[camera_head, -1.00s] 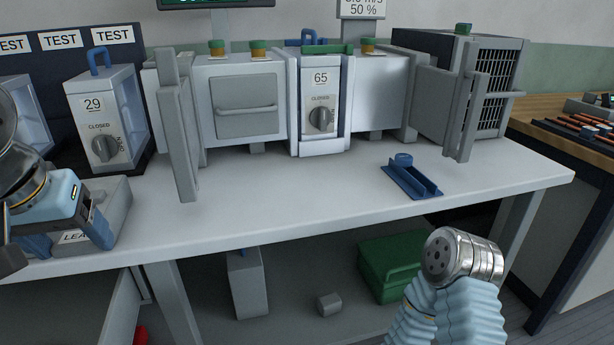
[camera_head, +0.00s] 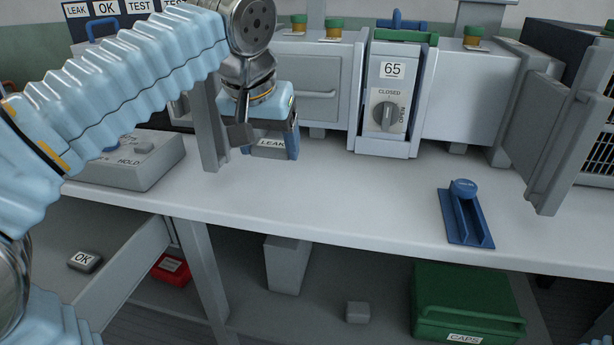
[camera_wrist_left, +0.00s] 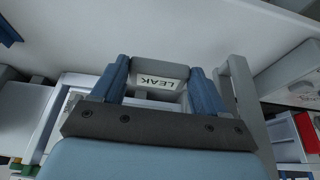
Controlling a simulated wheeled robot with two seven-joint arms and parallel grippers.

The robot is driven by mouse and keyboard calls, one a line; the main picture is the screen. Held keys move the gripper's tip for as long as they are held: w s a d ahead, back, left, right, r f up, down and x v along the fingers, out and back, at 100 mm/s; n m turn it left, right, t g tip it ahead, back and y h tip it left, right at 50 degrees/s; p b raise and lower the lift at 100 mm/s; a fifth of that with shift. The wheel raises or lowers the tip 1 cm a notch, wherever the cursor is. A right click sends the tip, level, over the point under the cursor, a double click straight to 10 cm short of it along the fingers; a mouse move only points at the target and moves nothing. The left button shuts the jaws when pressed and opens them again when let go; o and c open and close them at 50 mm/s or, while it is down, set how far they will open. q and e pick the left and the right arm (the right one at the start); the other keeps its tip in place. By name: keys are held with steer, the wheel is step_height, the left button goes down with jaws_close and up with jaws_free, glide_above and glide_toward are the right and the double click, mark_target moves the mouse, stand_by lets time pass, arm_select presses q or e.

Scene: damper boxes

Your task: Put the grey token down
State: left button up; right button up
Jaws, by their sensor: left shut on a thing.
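The grey token (camera_head: 270,143) carries a white LEAK label. My left gripper (camera_head: 272,150) is shut on it, one blue finger on each side, in front of the white cabinet and above the white bench. In the left wrist view the token (camera_wrist_left: 161,71) sits between the two blue fingertips (camera_wrist_left: 160,82), label facing the camera. I cannot tell whether it touches the bench. My right gripper is not in view.
A grey box (camera_head: 130,165) with a HOLD label stands left of the gripper. A grey upright panel (camera_head: 208,125) is close beside the gripper. The damper box marked 65 (camera_head: 392,95) and a blue holder (camera_head: 466,222) are to the right. Bare bench (camera_head: 350,195) lies between.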

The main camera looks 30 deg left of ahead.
arm_select(q)
glide_toward(303, 189)
steer(key=shift+w+a+f, duration=0.2)
steer(key=shift+w+f, duration=0.2)
steer(key=shift+w+a+f, duration=0.25)
steer(key=shift+w+f, duration=0.2)
steer(key=shift+w+d+f+b, duration=0.1)
steer(key=shift+w+f+b, duration=0.1)
steer(key=shift+f, duration=0.8)
steer(key=shift+w+d+f+b, duration=0.1)
steer(key=shift+w+f+b, duration=0.05)
steer(key=shift+f, duration=0.85)
steer(key=shift+f, duration=0.2)
steer(key=o, duration=1)
steer(key=shift+o, duration=0.2)
steer(key=shift+r, duration=0.3)
steer(key=p+v, duration=0.1)
steer(key=v, duration=1)
steer(key=shift+s+r+p, duration=0.3)
steer(key=shift+r+p, duration=0.05)
